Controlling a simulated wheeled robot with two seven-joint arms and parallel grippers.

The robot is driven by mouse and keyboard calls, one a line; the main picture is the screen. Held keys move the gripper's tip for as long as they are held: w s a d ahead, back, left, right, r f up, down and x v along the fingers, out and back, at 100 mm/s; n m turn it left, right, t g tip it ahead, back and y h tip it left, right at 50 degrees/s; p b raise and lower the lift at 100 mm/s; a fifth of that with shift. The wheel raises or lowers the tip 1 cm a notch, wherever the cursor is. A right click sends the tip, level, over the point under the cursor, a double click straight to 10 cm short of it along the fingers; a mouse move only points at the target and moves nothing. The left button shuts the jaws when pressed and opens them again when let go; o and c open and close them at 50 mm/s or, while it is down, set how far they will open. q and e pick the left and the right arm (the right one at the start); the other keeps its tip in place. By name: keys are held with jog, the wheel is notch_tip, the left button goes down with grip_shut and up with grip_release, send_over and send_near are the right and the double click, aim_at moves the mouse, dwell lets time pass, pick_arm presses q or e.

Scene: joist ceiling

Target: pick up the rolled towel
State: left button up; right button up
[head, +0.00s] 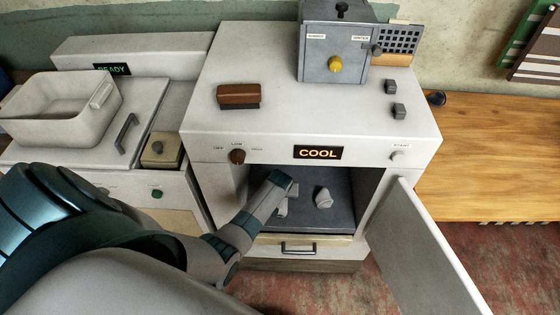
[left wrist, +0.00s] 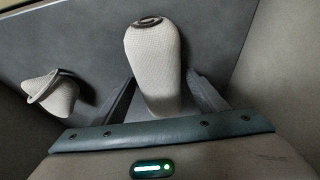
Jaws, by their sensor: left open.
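The rolled towel (left wrist: 155,60) is a pale, ribbed roll with a spiral end. It lies on the dark floor of the open cabinet compartment, between the two fingers of my left gripper (left wrist: 160,82). The fingers are open, one on each side, and I cannot tell whether they touch it. In the head view my left gripper (head: 279,183) reaches in through the front opening and hides most of the towel. A second pale cloth piece (left wrist: 55,95), cone-like with a band, lies apart from it; it also shows in the head view (head: 322,197). My right gripper is not in view.
The cabinet door (head: 425,250) stands open on the right. The cabinet's top (head: 290,110) overhangs the compartment, with a lit COOL sign (head: 318,153) on its front. A drawer handle (head: 298,247) is below the opening. A white basin (head: 60,110) stands at left.

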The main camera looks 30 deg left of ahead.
pick_arm(q)
jog(key=shift+c, duration=0.6)
jog(key=c, duration=1.1)
jog(key=shift+r, duration=0.1)
jog(key=shift+s+r+b, duration=0.25)
jog(key=shift+r+b, duration=0.05)
notch_tip(320, 180, up, 6)
jog(key=shift+r+b, duration=0.25)
jog(key=shift+b, duration=0.05)
jog(key=s+d+b, duration=0.1)
jog(key=s+d, duration=0.1)
jog(key=s, duration=0.4)
jog(key=s+d+b, duration=0.1)
jog(key=s, duration=0.5)
jog(key=s+d+b, duration=0.1)
jog(key=s+d, duration=0.1)
jog(key=s, duration=0.4)
jog(key=shift+s+d+f, duration=0.15)
jog(key=shift+s+d, duration=0.2)
